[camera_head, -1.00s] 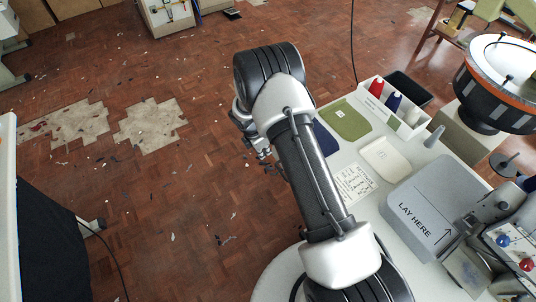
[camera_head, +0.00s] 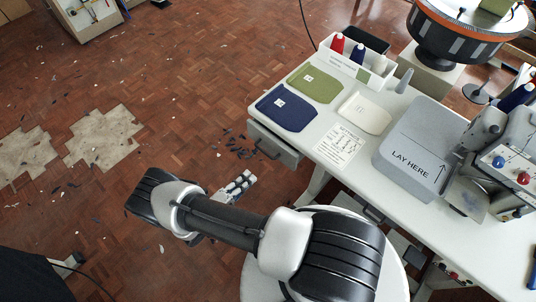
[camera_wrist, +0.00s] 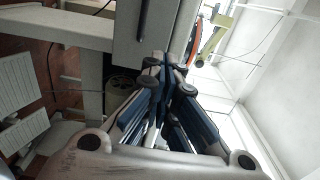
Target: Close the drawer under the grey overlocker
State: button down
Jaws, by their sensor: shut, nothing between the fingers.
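The grey overlocker (camera_head: 495,150) stands at the right of the white table in the head view, beside a grey plate marked LAY HERE. A dark handle (camera_head: 371,214) shows below the table's front edge nearer the overlocker; how far that drawer stands out is hard to tell. Another grey drawer front (camera_head: 283,149) with a dark handle juts from under the table's left corner. My gripper (camera_head: 245,180) is shut and empty, left of the table. In the wrist view, my gripper's tips (camera_wrist: 166,62) lie over the lower part of a grey panel with a dark handle (camera_wrist: 143,20); contact cannot be told.
The white table (camera_head: 345,180) carries navy and green cloth pieces, a cream piece, a paper card and a box with thread cones (camera_head: 360,65). A round orange-rimmed bowl (camera_head: 465,40) stands behind. The wooden floor at left is open, with scattered scraps.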

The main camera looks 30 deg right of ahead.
aim_at(280, 148)
jog(key=b+x, duration=0.1)
jog(key=x, duration=0.6)
jog(key=b+x, duration=0.1)
jog(key=x, duration=0.6)
jog(key=shift+r, duration=0.25)
